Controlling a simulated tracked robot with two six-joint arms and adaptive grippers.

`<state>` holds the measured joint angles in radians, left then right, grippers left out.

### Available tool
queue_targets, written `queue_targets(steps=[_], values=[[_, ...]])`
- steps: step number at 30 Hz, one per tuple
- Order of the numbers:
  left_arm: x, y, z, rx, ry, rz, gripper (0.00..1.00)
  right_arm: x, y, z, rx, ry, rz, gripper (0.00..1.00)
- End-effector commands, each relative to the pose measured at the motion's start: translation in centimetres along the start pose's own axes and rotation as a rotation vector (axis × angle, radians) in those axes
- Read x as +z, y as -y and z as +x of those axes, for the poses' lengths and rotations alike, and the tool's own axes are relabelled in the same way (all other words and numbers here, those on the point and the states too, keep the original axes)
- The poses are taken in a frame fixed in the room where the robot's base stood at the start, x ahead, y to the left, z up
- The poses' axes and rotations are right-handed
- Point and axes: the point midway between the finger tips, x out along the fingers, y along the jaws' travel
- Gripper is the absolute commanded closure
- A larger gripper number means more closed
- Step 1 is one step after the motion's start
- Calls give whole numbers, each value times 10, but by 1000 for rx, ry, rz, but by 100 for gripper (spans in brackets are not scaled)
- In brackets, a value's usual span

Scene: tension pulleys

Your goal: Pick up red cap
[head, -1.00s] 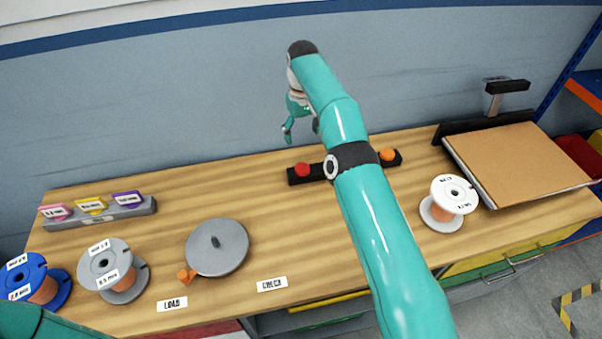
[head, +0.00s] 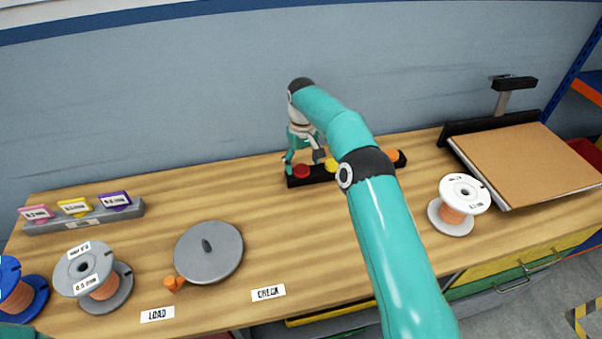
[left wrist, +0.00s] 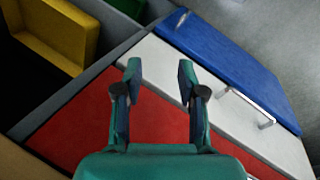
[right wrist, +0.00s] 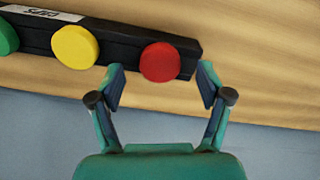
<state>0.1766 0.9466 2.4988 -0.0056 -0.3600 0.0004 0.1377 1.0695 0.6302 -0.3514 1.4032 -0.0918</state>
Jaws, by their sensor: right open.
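The red cap (head: 301,171) sits at the left end of the black cap rack (head: 322,176) at the back of the table. In the right wrist view the red cap (right wrist: 160,62) lies just ahead of the fingertips, roughly between them. My right gripper (head: 304,160) is over the rack's left end, and its fingers (right wrist: 160,84) are spread apart with nothing held. My left gripper (left wrist: 158,82) shows in the left wrist view, fingers apart and empty, above red and white drawer fronts.
A yellow cap (head: 332,165) sits close beside the red one, and an orange cap (head: 393,155) at the rack's right end. A white spool (head: 459,204), a grey disc (head: 208,252) and a brown board (head: 525,163) stand on the table. The wall is close behind the rack.

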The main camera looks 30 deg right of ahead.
Motion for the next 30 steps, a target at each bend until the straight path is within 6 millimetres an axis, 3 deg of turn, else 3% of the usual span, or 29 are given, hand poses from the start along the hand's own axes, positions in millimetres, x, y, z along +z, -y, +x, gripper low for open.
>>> queue_targets(steps=[5,13,22,30], values=[[0,0,-1,0,0,0,60,0,0,19,0,0,0,22],[0,0,-1,0,0,0,60,0,0,22,0,-1,0,22],[0,0,-1,0,0,0,60,0,0,22,0,-1,-1,72],[0,0,-1,0,0,0,60,0,1,22,0,-1,-2,74]])
